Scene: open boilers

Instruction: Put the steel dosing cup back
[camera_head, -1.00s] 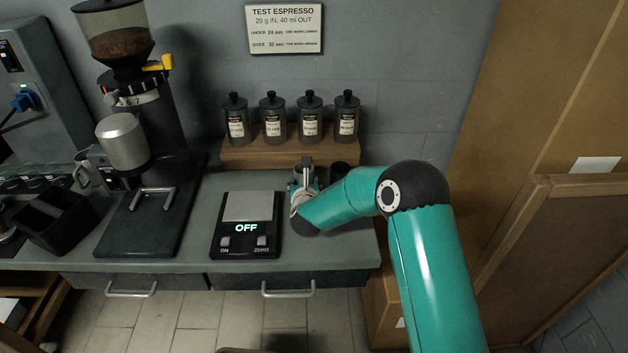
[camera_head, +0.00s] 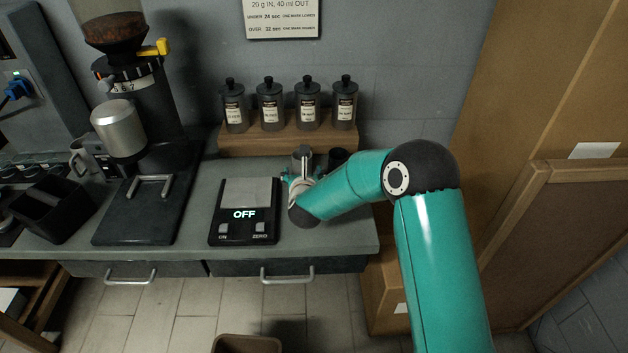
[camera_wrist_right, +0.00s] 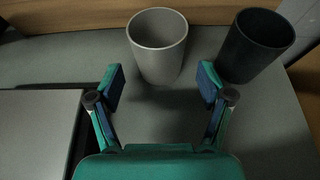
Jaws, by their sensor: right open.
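A grey metal cup (camera_wrist_right: 158,45), which looks like the steel dosing cup, stands upright on the grey counter. It also shows in the head view (camera_head: 302,155), partly hidden by my gripper. My right gripper (camera_wrist_right: 162,85) is open and empty. Its two fingers are spread apart just in front of the cup, and the cup stands ahead of them, seemingly untouched. In the head view my right gripper (camera_head: 301,181) is small and mostly hidden by its own arm. My left gripper is not in view.
A dark cup (camera_wrist_right: 258,42) stands close right of the grey cup. A scale (camera_head: 244,212) reading OFF lies left of my gripper. Behind is a wooden shelf (camera_head: 285,146) with several dark canisters. A grinder (camera_head: 140,130) stands further left. A wooden cabinet (camera_head: 530,100) is at right.

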